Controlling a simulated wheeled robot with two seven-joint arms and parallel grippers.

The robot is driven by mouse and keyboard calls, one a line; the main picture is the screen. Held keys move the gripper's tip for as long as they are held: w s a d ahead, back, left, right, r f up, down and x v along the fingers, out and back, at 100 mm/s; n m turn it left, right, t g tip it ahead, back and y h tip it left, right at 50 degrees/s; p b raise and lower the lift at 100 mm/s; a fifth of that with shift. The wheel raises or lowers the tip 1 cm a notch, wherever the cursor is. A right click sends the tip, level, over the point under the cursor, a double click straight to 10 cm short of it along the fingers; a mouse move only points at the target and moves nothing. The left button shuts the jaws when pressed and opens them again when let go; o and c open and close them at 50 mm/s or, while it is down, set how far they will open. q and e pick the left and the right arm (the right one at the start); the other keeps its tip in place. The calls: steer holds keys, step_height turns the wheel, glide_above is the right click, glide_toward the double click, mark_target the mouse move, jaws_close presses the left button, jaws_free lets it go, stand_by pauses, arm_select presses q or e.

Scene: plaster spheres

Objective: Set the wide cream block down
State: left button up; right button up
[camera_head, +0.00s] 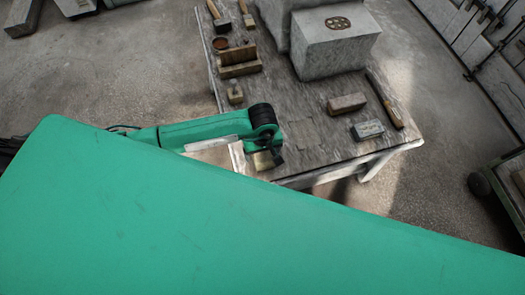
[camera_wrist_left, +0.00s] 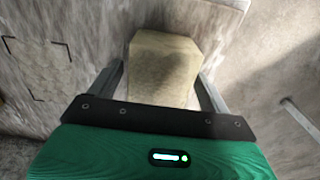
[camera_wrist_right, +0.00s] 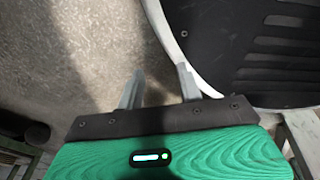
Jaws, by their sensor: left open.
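The wide cream block (camera_wrist_left: 163,65) stands between the two fingers of my left gripper (camera_wrist_left: 160,85) in the left wrist view, near the table's edge. In the head view the cream block (camera_head: 263,161) shows only in part below my left gripper (camera_head: 266,150), at the near left corner of the table. The left fingers are apart, one on each side of the block. I cannot tell whether they touch it. My right gripper (camera_wrist_right: 160,85) shows only in the right wrist view; its fingers are apart with nothing between them, above bare floor.
A corner-marked patch (camera_wrist_left: 38,65) lies on the worktable (camera_head: 300,165), left of the block in the left wrist view. A brick (camera_head: 347,103), a small grey box (camera_head: 367,130), a long-handled tool (camera_head: 384,100), a wooden holder (camera_head: 240,62) and a large stone block (camera_head: 335,45) stand around it.

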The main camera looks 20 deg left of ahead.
arm_select(q)
step_height(320, 180, up, 10)
steer(key=shift+w+r+b, duration=0.1)
steer(key=shift+b, duration=0.35)
steer(key=shift+r, duration=0.55)
arm_select(e)
steer(key=shift+w+a+r, duration=0.2)
steer(key=shift+w+r, duration=0.25)
steer(key=shift+w, duration=0.15)
steer(key=shift+w+a+r, duration=0.2)
steer(key=shift+w+r, duration=0.25)
steer(key=shift+w, duration=0.1)
